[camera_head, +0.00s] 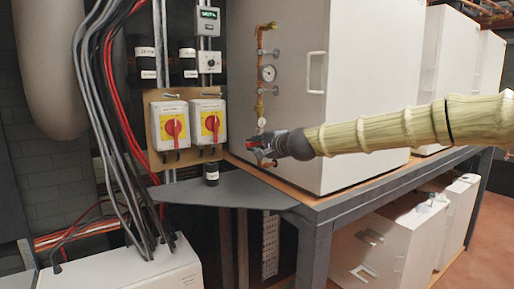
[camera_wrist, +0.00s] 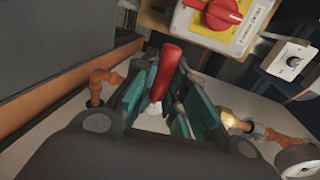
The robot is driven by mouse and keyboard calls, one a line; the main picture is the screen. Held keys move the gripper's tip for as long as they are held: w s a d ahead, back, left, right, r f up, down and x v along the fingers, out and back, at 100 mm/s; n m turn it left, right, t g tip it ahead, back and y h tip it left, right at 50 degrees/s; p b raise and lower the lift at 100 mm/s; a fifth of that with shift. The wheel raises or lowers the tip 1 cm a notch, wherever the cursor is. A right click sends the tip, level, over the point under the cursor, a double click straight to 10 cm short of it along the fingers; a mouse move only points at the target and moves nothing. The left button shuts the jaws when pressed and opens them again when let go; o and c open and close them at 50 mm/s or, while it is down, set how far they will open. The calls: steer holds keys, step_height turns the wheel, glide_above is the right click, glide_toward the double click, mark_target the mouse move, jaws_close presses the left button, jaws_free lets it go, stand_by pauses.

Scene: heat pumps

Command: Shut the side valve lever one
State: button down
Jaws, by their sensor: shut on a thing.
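The side valve lever has a red handle (camera_wrist: 165,72), which stands between my gripper's green-padded fingers in the wrist view. My gripper (camera_wrist: 169,92) is shut on this red lever. The lever's lower end and valve body are partly hidden by the fingers. In the head view my gripper (camera_head: 262,148) is at the lower end of the copper pipe (camera_head: 260,104) on the front of the white cabinet. The lever is mostly covered by the gripper there.
Two red-and-yellow rotary switches (camera_head: 174,128) are on a board left of the gripper; one also shows in the wrist view (camera_wrist: 222,14). A pressure gauge (camera_head: 268,73) sits above on the pipe. A grey shelf (camera_head: 222,191) lies below. Black and red cables (camera_head: 100,90) hang at the left.

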steer(key=shift+r, duration=0.25)
steer(key=c, duration=1.7)
jaws_free()
steer(key=shift+w, duration=0.1)
steer(key=shift+o, duration=1.3)
steer(key=shift+f, duration=0.15)
steer(key=v, duration=1.2)
steer(key=shift+d, duration=0.15)
